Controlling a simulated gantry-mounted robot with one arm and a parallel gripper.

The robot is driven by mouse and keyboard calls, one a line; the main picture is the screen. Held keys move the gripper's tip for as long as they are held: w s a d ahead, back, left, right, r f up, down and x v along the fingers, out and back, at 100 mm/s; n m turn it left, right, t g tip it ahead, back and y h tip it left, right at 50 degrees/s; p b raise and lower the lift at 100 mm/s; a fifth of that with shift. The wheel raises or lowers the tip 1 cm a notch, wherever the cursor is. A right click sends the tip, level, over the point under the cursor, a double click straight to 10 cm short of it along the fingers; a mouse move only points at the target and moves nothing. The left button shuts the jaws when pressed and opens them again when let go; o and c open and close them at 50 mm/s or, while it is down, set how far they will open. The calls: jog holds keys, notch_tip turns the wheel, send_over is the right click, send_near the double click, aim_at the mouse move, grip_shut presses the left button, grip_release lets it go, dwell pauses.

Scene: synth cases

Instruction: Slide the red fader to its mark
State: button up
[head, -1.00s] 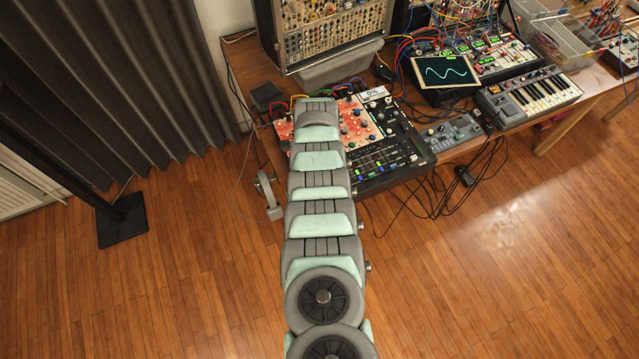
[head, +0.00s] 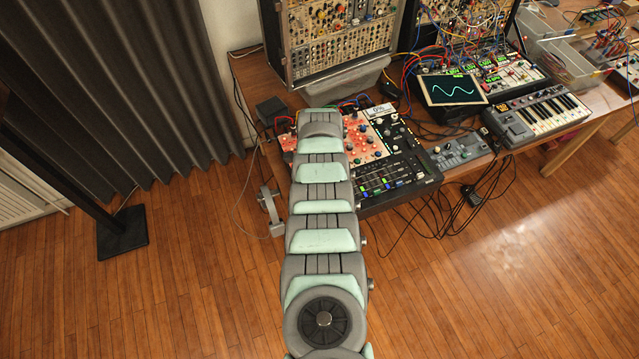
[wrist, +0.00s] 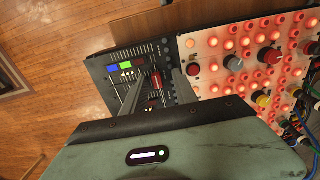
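The black mixer (head: 408,172) lies at the table's front edge, with blue and green fader caps in sight. It also shows in the wrist view (wrist: 121,53). In the wrist view, the red fader (wrist: 157,80) stands on its panel beside pale slider tracks. My gripper (wrist: 158,88) is open over the mixer, one dark finger on each side of the red fader. I cannot tell whether either finger touches it. The mark is too small to make out. In the head view my arm hides the gripper and the red fader.
A red-lit knob panel (wrist: 240,60) with cables adjoins the mixer on the right in the wrist view. In the head view, a small grey device (head: 460,152), a keyboard (head: 540,112) and a tablet (head: 452,89) stand to the right. Loose cables hang off the front edge.

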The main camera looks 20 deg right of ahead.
notch_tip(320, 180, up, 11)
jog(key=p, duration=0.3)
dwell(0.4)
jog(key=shift+f, duration=0.1)
